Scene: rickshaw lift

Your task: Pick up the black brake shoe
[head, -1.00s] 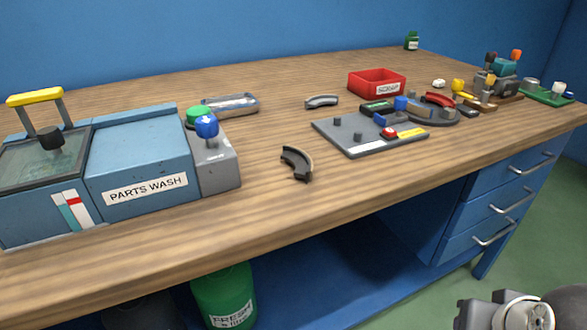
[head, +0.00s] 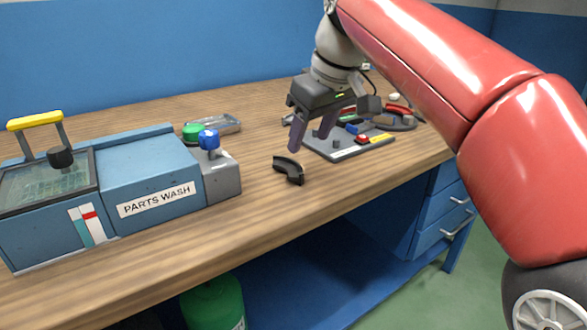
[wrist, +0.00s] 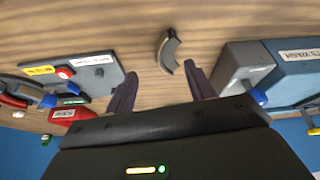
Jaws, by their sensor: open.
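The black brake shoe (head: 291,169) is a dark curved piece lying on the wooden bench, right of the parts washer. It also shows in the wrist view (wrist: 164,53), top centre, just beyond the fingertips. My gripper (head: 310,138) is open and empty. It points down above the bench, slightly behind and to the right of the shoe in the head view. In the wrist view, the two purple fingers (wrist: 161,70) are spread, with the shoe roughly between their lines and apart from them.
The blue parts washer (head: 150,184) with its grey block and blue and green knobs stands left of the shoe. A grey plate (head: 346,152) with small parts lies to the right, partly behind my gripper. A red bin (wrist: 72,114) shows in the wrist view. Bench around the shoe is clear.

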